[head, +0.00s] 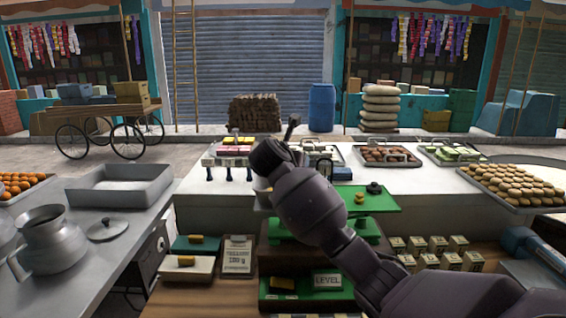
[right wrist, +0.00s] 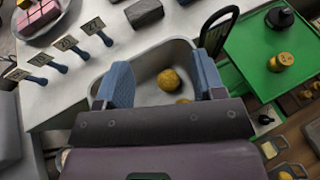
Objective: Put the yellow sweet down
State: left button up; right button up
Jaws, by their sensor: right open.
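Two round yellow sweets show in the right wrist view: one (right wrist: 168,80) lies in a pale metal pan (right wrist: 147,65), and the other (right wrist: 184,101) is partly hidden by my gripper's body. My right gripper (right wrist: 163,82) is open above the pan. Its blue fingers stand apart on either side of the sweets, and I see nothing gripped between them. In the head view my right arm reaches over the counter and hides most of the pan and the sweets. My left gripper is not in view.
A green scale platform (right wrist: 270,40) with a brass weight (right wrist: 282,61) and a black weight (right wrist: 280,17) stands beside the pan. Labelled tags on blue stands (right wrist: 78,48) line the counter's other side. A tray of round brown sweets (head: 510,183) is at the right.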

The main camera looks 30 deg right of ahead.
jog(key=b+v, duration=0.1)
jog(key=v, duration=0.9)
